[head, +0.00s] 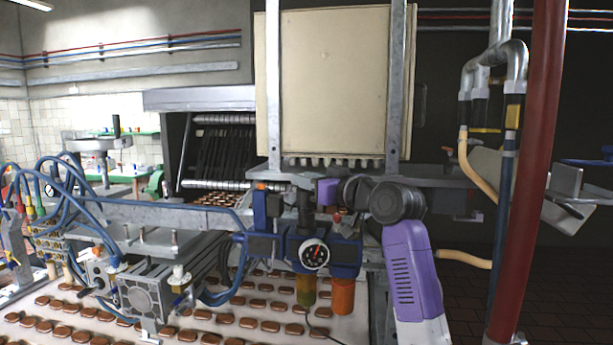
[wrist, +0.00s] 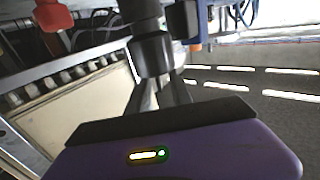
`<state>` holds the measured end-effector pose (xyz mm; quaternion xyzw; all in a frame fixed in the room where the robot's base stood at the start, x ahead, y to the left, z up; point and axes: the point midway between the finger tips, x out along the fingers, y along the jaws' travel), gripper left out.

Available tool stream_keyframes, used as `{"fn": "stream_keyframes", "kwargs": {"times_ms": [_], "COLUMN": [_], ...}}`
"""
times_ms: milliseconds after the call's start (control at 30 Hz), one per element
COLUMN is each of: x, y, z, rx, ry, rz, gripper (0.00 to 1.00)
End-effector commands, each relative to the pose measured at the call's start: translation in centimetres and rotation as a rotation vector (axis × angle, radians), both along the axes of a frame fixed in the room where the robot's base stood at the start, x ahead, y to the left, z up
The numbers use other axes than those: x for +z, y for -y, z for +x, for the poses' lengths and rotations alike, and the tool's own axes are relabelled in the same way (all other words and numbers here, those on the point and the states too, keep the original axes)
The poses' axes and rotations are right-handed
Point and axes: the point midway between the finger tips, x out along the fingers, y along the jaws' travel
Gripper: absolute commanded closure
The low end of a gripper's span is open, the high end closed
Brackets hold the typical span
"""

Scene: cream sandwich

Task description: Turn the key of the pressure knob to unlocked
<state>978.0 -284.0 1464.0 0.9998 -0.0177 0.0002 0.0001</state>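The pressure unit stands at the centre of the head view, with a blue body (head: 345,258), a round gauge (head: 314,254) and a black pressure knob (head: 304,206) on top. My gripper (head: 316,198) comes from the right, at the height of the knob's top. In the wrist view, the grey fingers of my gripper (wrist: 160,84) run up to a dark block (wrist: 152,55) in line with the unit. I cannot tell whether they grip it or only meet it. The key cannot be made out in either view, so its position cannot be read.
A red-orange knob (wrist: 55,15) lies off to one side in the wrist view. A cream cabinet (head: 325,80) hangs above the unit. Blue hoses (head: 75,170) and a conveyor with brown biscuits (head: 75,318) are at left. A red pole (head: 530,180) stands at right.

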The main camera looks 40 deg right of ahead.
Motion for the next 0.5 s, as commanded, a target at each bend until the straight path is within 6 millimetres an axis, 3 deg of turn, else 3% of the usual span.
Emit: {"fn": "stream_keyframes", "kwargs": {"times_ms": [267, 400, 500], "x": [-0.06, -0.05, -0.05], "y": [0.00, 0.00, 0.00], "z": [0.19, 0.17, 0.17], "rx": [0.000, 0.000, 0.000], "ry": [0.000, 0.000, 0.000], "rz": [0.000, 0.000, 0.000], "gripper": [0.74, 1.00, 1.00]}}
